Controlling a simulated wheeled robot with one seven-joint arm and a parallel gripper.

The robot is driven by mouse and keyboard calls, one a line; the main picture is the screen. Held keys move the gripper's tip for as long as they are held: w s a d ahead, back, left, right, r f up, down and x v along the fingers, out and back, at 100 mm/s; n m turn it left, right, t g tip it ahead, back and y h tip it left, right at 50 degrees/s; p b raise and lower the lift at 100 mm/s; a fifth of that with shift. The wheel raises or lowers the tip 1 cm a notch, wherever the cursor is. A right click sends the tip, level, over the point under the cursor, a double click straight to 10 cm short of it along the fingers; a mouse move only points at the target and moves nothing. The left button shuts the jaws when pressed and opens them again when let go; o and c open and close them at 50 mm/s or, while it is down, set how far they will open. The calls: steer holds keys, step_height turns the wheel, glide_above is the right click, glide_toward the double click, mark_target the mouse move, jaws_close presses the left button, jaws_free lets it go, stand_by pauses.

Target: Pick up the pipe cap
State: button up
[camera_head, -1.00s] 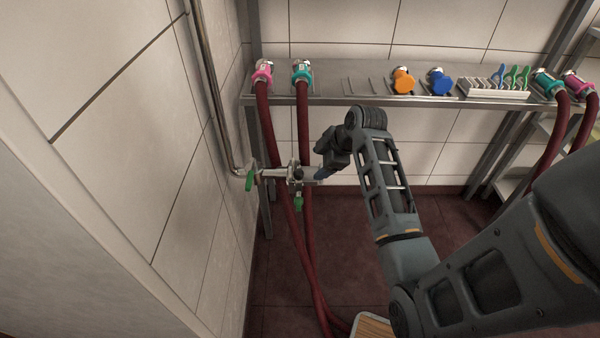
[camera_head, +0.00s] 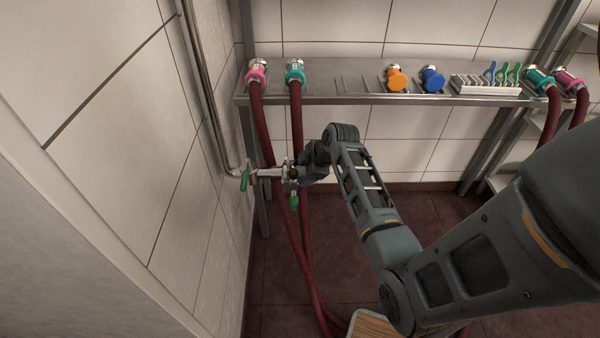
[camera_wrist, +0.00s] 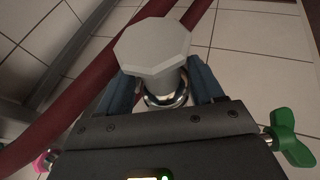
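The pipe cap (camera_wrist: 152,45) is a grey octagonal piece with a round stem, at the top centre of the wrist view. It sits at the end of the pipe fitting with valves (camera_head: 284,172), left of centre in the head view, where my gripper mostly hides it. My gripper (camera_wrist: 163,88) reaches the cap, with one dark blue finger on each side of its stem. The fingers are apart and look open around the stem. I cannot tell whether they touch it. In the head view my gripper (camera_head: 306,178) is at the fitting's right end.
Green valve handles (camera_head: 294,201) are close to my gripper. Dark red hoses (camera_head: 262,125) hang behind the fitting. A metal shelf (camera_head: 340,98) above carries coloured couplings, an orange cap (camera_head: 396,78) and a blue cap (camera_head: 432,79). A tiled wall (camera_head: 120,150) stands on the left.

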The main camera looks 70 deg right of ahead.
steer(key=c, duration=1.1)
steer(key=shift+r, duration=0.1)
